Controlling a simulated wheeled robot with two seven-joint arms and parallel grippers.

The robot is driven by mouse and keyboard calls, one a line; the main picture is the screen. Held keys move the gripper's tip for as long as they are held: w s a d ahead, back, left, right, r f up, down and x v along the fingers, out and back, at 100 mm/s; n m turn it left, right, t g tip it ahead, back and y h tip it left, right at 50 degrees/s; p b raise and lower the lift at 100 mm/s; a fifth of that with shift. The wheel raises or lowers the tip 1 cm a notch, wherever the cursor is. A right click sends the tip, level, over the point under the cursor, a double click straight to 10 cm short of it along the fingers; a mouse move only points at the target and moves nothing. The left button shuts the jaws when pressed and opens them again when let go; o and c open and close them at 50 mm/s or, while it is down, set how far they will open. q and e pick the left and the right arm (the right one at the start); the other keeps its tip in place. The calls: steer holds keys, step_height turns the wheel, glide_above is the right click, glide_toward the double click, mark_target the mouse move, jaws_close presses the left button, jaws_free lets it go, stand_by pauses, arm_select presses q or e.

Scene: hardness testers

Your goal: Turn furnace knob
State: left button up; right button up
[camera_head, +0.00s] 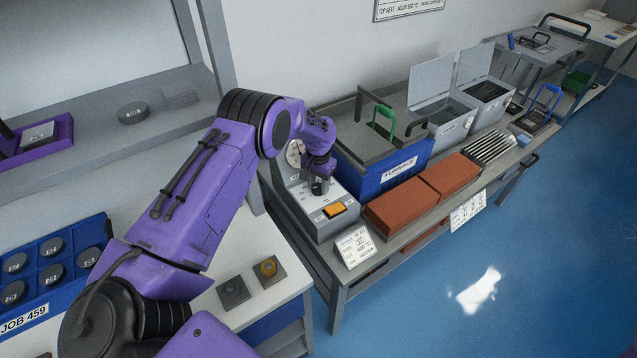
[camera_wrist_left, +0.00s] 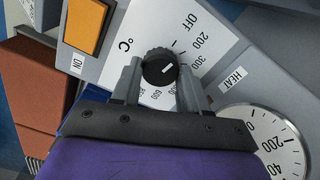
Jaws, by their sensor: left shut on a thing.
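The furnace knob (camera_wrist_left: 158,66) is a round black dial with a white pointer mark, on a pale panel with temperature numbers and OFF around it. In the left wrist view its mark points right, towards the 300 side of the scale. My left gripper (camera_wrist_left: 160,78) is shut on the knob, one finger on each side. In the head view my left gripper (camera_head: 319,187) reaches down onto the control box (camera_head: 325,222), and hides the knob there. The blue furnace (camera_head: 384,180) stands behind the box. My right gripper is not in view.
An orange switch (camera_head: 335,210) and a round gauge (camera_head: 294,153) are on the control box; the gauge also shows in the left wrist view (camera_wrist_left: 268,140). Red bricks (camera_head: 420,198) lie to the right. A job tray (camera_head: 48,270) sits on the left table.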

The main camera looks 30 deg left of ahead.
mark_target(318, 186)
arm_select(q)
steer(key=shift+n, duration=1.1)
steer(key=o, duration=1.1)
steer(key=shift+c, duration=0.2)
step_height(318, 186, up, 11)
steer(key=b, duration=0.1)
steer(key=shift+f, duration=0.2)
